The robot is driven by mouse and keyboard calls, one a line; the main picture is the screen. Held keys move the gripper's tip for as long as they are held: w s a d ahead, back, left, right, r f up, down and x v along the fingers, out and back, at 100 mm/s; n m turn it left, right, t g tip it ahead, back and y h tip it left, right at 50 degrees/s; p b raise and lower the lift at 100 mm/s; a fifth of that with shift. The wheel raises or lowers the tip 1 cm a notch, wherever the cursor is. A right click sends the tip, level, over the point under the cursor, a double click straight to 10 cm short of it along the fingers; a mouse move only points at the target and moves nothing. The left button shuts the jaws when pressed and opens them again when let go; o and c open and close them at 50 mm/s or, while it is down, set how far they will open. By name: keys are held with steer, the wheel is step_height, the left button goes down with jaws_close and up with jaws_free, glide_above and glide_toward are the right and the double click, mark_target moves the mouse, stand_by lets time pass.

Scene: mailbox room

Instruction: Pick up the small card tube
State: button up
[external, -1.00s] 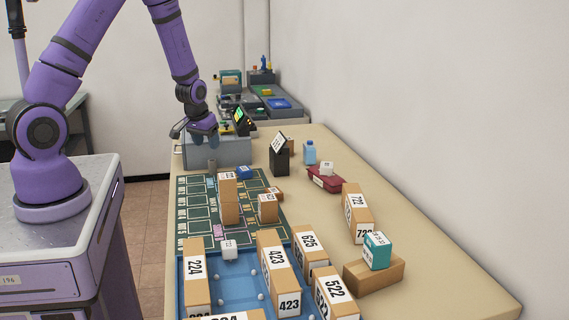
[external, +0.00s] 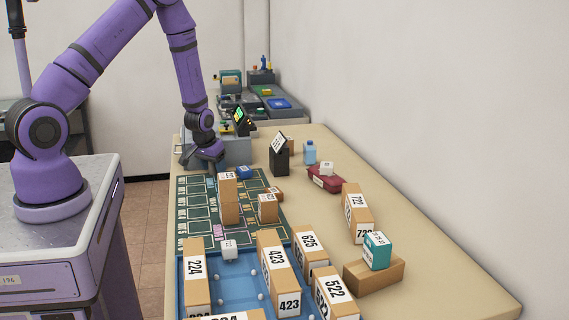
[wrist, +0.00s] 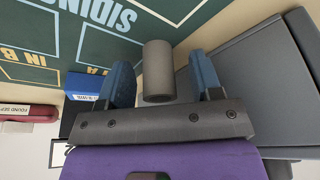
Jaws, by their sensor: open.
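The small card tube (wrist: 158,70) is a plain grey cylinder standing on the dark green printed mat (wrist: 90,38). In the wrist view it lies between the two blue fingers of my gripper (wrist: 160,76), with a gap visible on both sides. My gripper is open and not closed on it. In the external view my gripper (external: 207,164) is low at the far left part of the mat, beside the grey machine, and largely hides the tube.
The grey machine (wrist: 262,85) stands close to the right finger. A blue box (wrist: 84,82) is near the left finger.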

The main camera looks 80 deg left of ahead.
steer(key=c, duration=1)
steer(key=shift+o, duration=0.2)
